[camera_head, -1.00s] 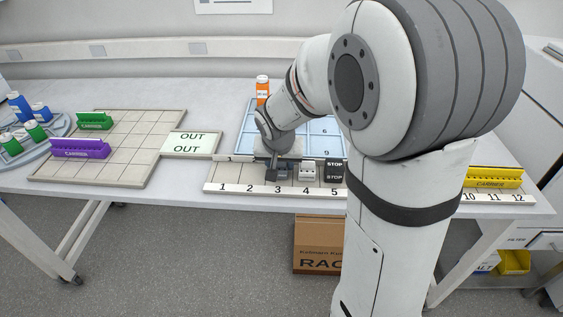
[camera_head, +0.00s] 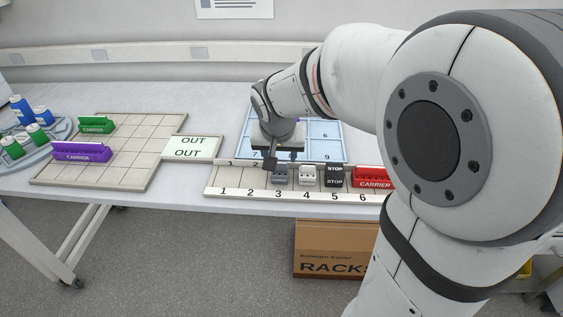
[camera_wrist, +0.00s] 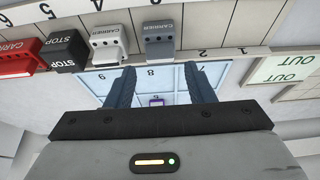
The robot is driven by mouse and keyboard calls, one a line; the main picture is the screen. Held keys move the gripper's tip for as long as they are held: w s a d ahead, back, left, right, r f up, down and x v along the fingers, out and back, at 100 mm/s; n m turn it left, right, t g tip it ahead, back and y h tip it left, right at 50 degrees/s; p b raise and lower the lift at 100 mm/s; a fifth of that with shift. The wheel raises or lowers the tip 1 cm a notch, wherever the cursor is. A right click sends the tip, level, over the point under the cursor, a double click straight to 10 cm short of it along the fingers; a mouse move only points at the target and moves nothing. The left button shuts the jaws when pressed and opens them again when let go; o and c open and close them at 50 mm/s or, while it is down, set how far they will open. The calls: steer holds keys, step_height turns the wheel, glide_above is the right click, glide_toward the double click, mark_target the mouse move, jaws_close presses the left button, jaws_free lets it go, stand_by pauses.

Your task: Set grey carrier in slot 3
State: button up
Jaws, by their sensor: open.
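The grey carrier (camera_head: 279,173) stands upright in the numbered rail (camera_head: 235,191), directly behind the front label 3. In the wrist view the grey carrier (camera_wrist: 159,40) is beyond my fingertips, with a gap to them. My gripper (camera_wrist: 164,80) is open, and no carrier is between its fingers. In the head view my gripper (camera_head: 270,163) is just behind and slightly left of the grey carrier, over the rear edge of the rail.
A white carrier (camera_head: 307,175) stands at 4, a black STOP block (camera_head: 334,175) at 5, and a red carrier (camera_head: 373,177) from 6. Slots 1 and 2 look clear. A blue numbered tray (camera_head: 325,130) lies behind. Purple (camera_head: 82,152) and green (camera_head: 96,124) carriers stand on the left grid.

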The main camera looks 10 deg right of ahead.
steer(key=s+d+n+g+y, duration=0.1)
steer(key=s+n+g, duration=0.1)
steer(key=s, duration=1.6)
steer(key=shift+s+d+n, duration=0.15)
steer(key=shift+n, duration=0.65)
steer(key=shift+f, duration=0.1)
